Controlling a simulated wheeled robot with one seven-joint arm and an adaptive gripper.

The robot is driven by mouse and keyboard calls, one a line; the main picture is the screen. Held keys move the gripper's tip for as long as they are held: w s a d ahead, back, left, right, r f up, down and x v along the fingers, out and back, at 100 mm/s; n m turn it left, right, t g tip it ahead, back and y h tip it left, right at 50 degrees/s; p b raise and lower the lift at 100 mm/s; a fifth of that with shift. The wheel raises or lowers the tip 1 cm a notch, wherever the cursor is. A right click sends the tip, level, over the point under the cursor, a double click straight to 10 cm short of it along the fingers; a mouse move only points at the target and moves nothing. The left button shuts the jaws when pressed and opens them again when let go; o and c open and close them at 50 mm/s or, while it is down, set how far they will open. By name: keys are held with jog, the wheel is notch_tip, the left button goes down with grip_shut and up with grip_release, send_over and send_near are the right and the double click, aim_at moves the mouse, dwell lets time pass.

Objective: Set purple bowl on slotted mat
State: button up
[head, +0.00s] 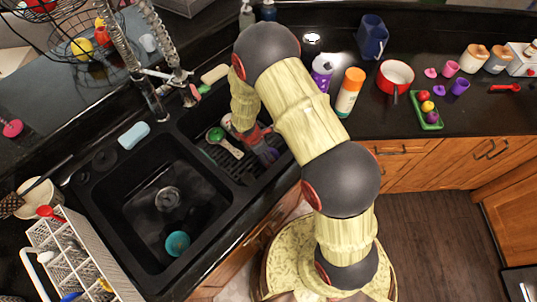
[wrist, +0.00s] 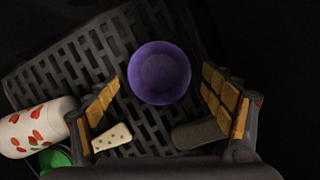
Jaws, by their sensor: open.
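The purple bowl (wrist: 160,72) is upright in the middle of the wrist view, over the dark slotted mat (wrist: 85,62), and appears to rest on it near its right edge. In the head view my gripper (head: 257,136) is low over the right basin, and my arm hides part of the mat (head: 229,155).
A white cup with red marks (wrist: 32,128) and a green thing (wrist: 55,158) lie left of my gripper. The left basin holds a teal bowl (head: 177,243). An orange-capped bottle (head: 349,92) and a red pot (head: 396,75) stand on the right counter.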

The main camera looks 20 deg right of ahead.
jog(key=s+r+m+t+p, duration=0.1)
jog(key=s+r+m, duration=0.15)
jog(key=r, duration=0.95)
jog(key=s+r+m+t+y, duration=0.1)
jog(key=r+m, duration=0.3)
jog(key=r, duration=0.7)
jog(key=s+r+m+p, duration=0.1)
jog(key=r+m, duration=0.2)
jog(key=r, duration=0.9)
jog(key=s+r+m+t+y, duration=0.2)
jog(key=s+r+m+t, duration=0.1)
jog(key=s+r+m, duration=0.6)
jog(key=s+r, duration=0.4)
jog(key=s, duration=0.3)
jog(key=shift+s+r, duration=0.3)
jog(key=shift+s, duration=0.1)
jog(key=shift+a, duration=0.1)
notch_tip(320, 180, down, 6)
jog(key=b, duration=0.6)
jog(key=shift+r, duration=0.2)
